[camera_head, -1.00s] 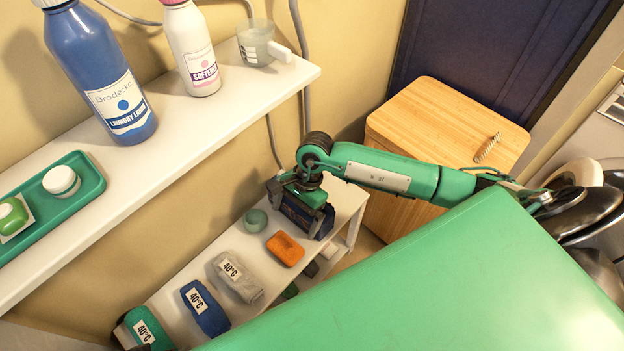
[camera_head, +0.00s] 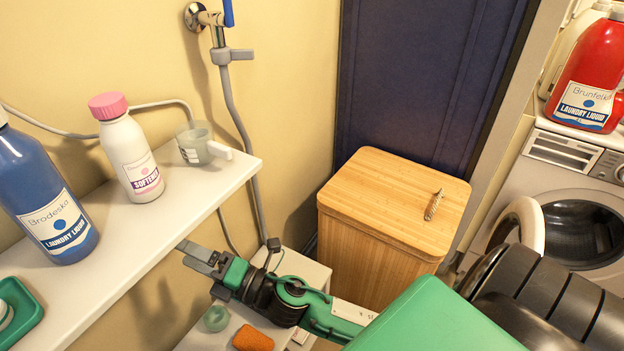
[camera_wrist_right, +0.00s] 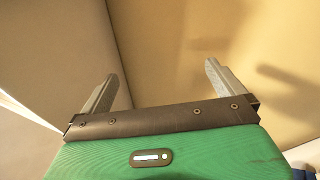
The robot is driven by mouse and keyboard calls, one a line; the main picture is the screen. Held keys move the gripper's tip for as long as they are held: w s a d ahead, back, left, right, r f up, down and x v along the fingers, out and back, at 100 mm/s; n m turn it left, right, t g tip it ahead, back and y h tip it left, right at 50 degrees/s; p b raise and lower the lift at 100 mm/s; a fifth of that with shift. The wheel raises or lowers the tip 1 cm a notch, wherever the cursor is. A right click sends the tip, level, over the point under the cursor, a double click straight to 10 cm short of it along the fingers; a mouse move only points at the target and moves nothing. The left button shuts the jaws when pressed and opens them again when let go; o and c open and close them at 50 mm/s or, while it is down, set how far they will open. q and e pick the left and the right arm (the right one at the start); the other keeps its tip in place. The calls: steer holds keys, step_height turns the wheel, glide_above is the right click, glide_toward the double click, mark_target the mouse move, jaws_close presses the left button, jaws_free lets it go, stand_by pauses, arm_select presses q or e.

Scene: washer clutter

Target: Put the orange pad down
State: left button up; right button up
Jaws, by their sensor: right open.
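The orange pad (camera_head: 253,339) lies on the low white shelf at the bottom of the head view, its lower part cut off by the picture edge. My right gripper (camera_head: 196,256) is above and left of it in the picture, clear of the pad, near the yellow wall and below the front edge of the upper shelf. In the right wrist view the two fingers of the gripper (camera_wrist_right: 160,82) stand wide apart with nothing between them. My left gripper is not in view.
A small green bowl (camera_head: 216,318) sits beside the pad. The upper white shelf (camera_head: 150,238) holds a blue bottle (camera_head: 45,205), a softener bottle (camera_head: 130,160) and a measuring cup (camera_head: 196,143). A wooden box (camera_head: 385,215) stands right of the low shelf (camera_head: 300,268). A grey hose (camera_head: 232,120) hangs behind.

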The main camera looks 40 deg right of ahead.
steer(key=s+d+f+m+g+h, duration=0.4)
steer(key=d+f+m+h, duration=0.8)
steer(key=m, duration=0.6)
steer(key=s+f+m+g, duration=0.3)
steer(key=s+f+g, duration=0.1)
steer(key=s, duration=0.4)
steer(key=s+f+m+g+y, duration=0.1)
steer(key=s+f+m+g, duration=0.3)
steer(key=s, duration=0.5)
steer(key=shift+s+f+g, duration=0.2)
steer(key=shift+f+g, duration=0.35)
steer(key=shift+g, duration=0.45)
